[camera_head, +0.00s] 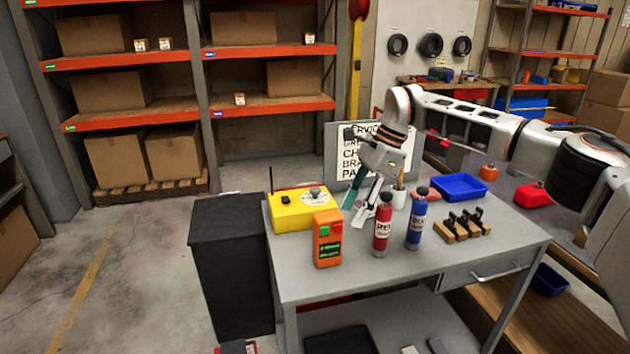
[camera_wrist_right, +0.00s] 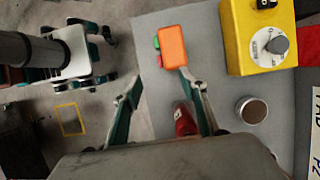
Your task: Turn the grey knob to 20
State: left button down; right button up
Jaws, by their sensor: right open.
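The grey knob (camera_head: 315,191) sits on a white dial on the yellow box (camera_head: 292,212) at the back left of the grey table. In the right wrist view the knob (camera_wrist_right: 277,44) is at the upper right; the dial marks are too small to read. My right gripper (camera_head: 354,215) is open and empty, above the table to the right of the box and apart from the knob. Its spread fingers (camera_wrist_right: 161,78) show in the wrist view.
An orange control box (camera_head: 327,240) stands in front of the yellow box. A red bottle (camera_head: 382,228) and a blue bottle (camera_head: 416,220) stand near my right gripper. A blue tray (camera_head: 459,187) and a wooden block with black clips (camera_head: 463,226) are farther right. A sign stands behind.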

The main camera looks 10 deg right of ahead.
aim_at(315, 191)
jog(key=i, duration=0.85)
